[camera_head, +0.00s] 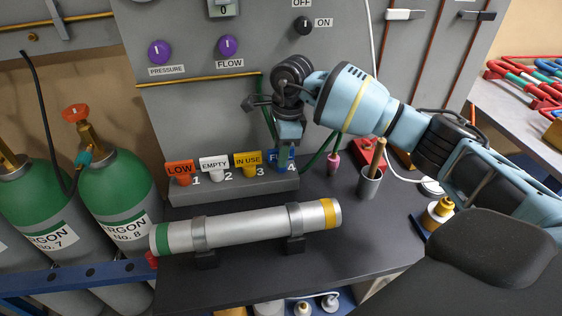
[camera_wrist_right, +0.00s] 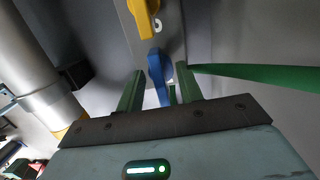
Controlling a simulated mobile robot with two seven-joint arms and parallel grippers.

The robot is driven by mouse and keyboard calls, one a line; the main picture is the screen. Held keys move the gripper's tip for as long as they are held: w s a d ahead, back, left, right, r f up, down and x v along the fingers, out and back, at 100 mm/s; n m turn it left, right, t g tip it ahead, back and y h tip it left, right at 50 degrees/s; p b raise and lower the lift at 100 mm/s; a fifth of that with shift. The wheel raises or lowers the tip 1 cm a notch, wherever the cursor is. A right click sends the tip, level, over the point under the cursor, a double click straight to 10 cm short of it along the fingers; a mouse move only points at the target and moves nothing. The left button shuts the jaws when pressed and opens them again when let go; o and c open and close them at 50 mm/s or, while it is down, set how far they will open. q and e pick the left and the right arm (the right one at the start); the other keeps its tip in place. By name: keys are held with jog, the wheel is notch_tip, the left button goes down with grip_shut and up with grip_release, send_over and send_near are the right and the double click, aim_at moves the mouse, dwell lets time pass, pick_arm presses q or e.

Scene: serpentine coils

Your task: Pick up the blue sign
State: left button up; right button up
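The blue sign (camera_head: 285,165) stands in the slot numbered 4, at the right end of the grey holder block (camera_head: 235,188). Its lettering is mostly hidden behind my right gripper (camera_head: 286,148), which points down at it from above. In the right wrist view the blue sign (camera_wrist_right: 155,68) shows edge-on between the two green fingers of my right gripper (camera_wrist_right: 160,72). The fingers are apart, with a visible gap to the sign on at least one side. My left gripper is not in view.
Orange LOW (camera_head: 180,169), white EMPTY (camera_head: 214,164) and yellow IN USE (camera_head: 248,160) signs stand left of the blue one. A silver cylinder (camera_head: 245,226) lies on stands in front. A cup (camera_head: 369,183) and green hose (camera_wrist_right: 250,75) are to the right.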

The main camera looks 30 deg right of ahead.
jog(key=shift+c, duration=0.2)
grip_shut()
jog(key=shift+r, duration=0.1)
notch_tip(320, 180, up, 10)
jog(key=shift+f, duration=0.1)
dwell(0.3)
